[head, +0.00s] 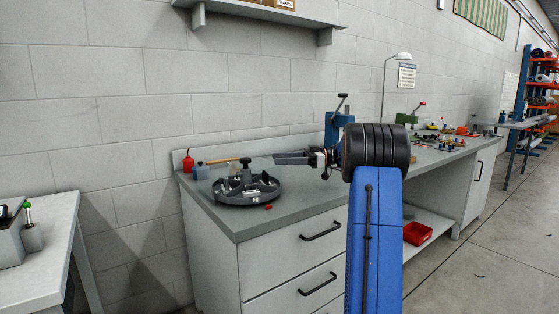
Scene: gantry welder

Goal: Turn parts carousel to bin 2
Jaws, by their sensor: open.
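The parts carousel (232,199) is a round dark tray with a central post and knob, on the left end of the grey workbench. Small parts lie in some of its compartments. A small light tag shows on its front rim; I cannot read a bin number. My gripper (277,158) reaches in from the right, level, with its fingers pointing left. It is open and looks empty, just right of the carousel's post and higher than the tray in the picture. I cannot tell whether it touches the carousel. My arm hides part of the bench behind it.
A red bottle (188,161), a blue container (203,171) and a wooden-handled tool (222,161) stand or lie behind the carousel. A blue press (339,122) stands behind my wrist. A small red piece (268,206) lies at the carousel's front. Bare benchtop (305,205) lies right of it.

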